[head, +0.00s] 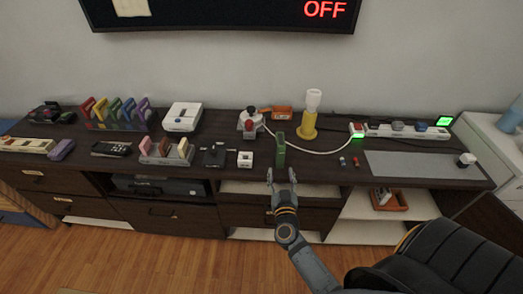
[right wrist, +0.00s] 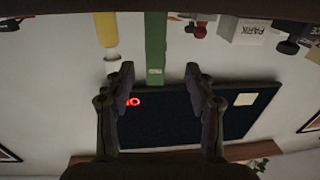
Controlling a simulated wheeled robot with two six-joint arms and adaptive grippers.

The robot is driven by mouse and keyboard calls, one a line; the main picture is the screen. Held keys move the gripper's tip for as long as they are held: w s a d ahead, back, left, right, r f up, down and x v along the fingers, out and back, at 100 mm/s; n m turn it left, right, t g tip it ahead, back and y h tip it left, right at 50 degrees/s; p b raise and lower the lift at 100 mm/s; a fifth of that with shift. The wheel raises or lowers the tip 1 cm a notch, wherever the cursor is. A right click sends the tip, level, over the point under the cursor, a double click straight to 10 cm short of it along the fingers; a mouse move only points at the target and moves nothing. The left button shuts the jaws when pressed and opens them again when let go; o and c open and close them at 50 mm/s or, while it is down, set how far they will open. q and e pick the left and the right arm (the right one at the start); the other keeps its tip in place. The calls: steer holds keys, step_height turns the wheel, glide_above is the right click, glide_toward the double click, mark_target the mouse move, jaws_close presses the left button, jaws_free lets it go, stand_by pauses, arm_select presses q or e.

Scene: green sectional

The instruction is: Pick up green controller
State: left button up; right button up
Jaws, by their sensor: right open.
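The green controller (head: 281,150) shows as a narrow green upright block near the front edge of the dark desk. In the right wrist view, which is upside down, the green controller (right wrist: 156,45) hangs from the top, a little left of centre. My right gripper (head: 281,175) is open and empty just in front of the desk edge, with its fingers pointing toward the controller. In the right wrist view the open fingertips (right wrist: 160,75) lie either side of the controller's line, apart from it. My left gripper is not in view.
A small white box (head: 245,159) and a black joystick (head: 214,155) stand left of the controller. A yellow-and-white bottle-like object (head: 310,115) stands behind right, near a white cable. A grey mat (head: 420,168) lies right. A dark chair (head: 445,260) fills the lower right.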

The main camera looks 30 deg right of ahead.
mark_target(281, 160)
steer(key=x, duration=0.5)
steer(key=shift+s+d, duration=0.15)
steer(key=shift+d, duration=0.05)
steer(key=x, duration=0.4)
steer(key=b+x, duration=0.1)
steer(key=shift+w+d+f, duration=0.3)
steer(key=shift+f, duration=0.05)
steer(key=shift+s+r, duration=0.1)
steer(key=shift+s, duration=0.05)
jaws_close()
